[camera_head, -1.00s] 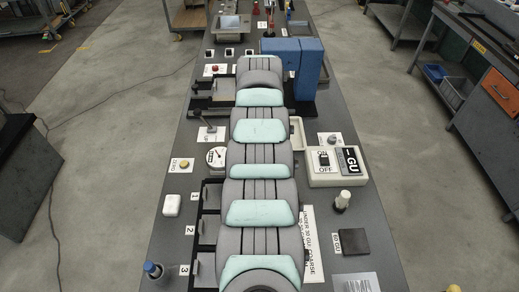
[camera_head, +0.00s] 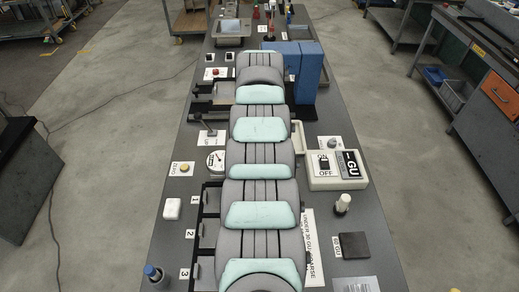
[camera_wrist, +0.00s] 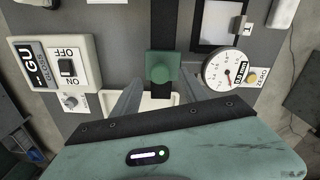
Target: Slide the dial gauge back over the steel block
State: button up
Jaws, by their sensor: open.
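The dial gauge (camera_head: 216,161) is a round white dial left of my arm in the head view. It also shows at the right in the wrist view (camera_wrist: 229,70), near a yellow ZERO button. I cannot tell for sure which thing is the steel block; a pale grey flat piece in a black frame (camera_wrist: 221,23) is at the top right of the wrist view. My gripper (camera_wrist: 160,94) is open, its grey fingers apart on either side of a green knob (camera_wrist: 160,66) on a dark strip. I cannot tell whether they touch it. In the head view my arm hides the gripper.
A white ON/OFF switch box (camera_head: 324,170) stands right of my arm. A blue stand (camera_head: 309,75) rises at the far right. A shallow cream tray (camera_wrist: 158,101) lies under my fingers. A dark square plate (camera_head: 353,245) and a white-capped bottle (camera_head: 342,203) sit at the front right.

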notch_tip(320, 180, up, 8)
jog(key=p, duration=0.7)
jog(key=shift+r, duration=0.2)
